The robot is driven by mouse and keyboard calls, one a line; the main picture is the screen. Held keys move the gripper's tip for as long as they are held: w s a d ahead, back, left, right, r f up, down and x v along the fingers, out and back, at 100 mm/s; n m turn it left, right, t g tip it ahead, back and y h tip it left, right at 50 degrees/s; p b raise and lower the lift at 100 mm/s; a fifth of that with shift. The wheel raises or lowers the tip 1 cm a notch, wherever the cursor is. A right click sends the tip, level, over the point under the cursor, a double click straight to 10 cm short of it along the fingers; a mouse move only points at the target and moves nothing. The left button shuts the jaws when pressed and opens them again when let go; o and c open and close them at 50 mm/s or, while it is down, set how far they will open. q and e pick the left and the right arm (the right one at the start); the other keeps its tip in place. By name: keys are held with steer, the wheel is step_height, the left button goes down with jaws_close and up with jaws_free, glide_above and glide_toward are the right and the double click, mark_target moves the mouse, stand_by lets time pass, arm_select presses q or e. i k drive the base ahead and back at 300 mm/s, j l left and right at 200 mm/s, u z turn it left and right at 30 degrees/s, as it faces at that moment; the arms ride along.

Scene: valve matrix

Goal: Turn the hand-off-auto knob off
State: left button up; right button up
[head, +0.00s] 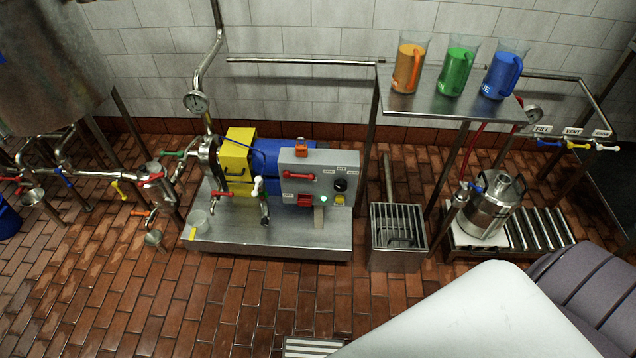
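The hand-off-auto knob (341,185) is a small black round knob on the right side of a grey control box (318,164). Small white labels sit above it, too small to read surely. I cannot tell which way the knob points. A green lamp (323,198) glows just below and left of it. A red lever (299,176) is on the same face, with a red part and a yellow part (339,199) lower down. Neither gripper shows in the head view. A large white part of my own body covers the bottom right.
The box stands on a steel skid (270,235) beside a yellow housing (238,160). A steel table (440,106) with three coloured jugs is to its right. A grated bin (398,245) stands below that. The tiled floor (200,310) in front is mostly clear.

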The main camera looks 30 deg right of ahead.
mark_target(340, 184)
steer(key=k+z, duration=0.15)
steer(key=z, duration=1.1)
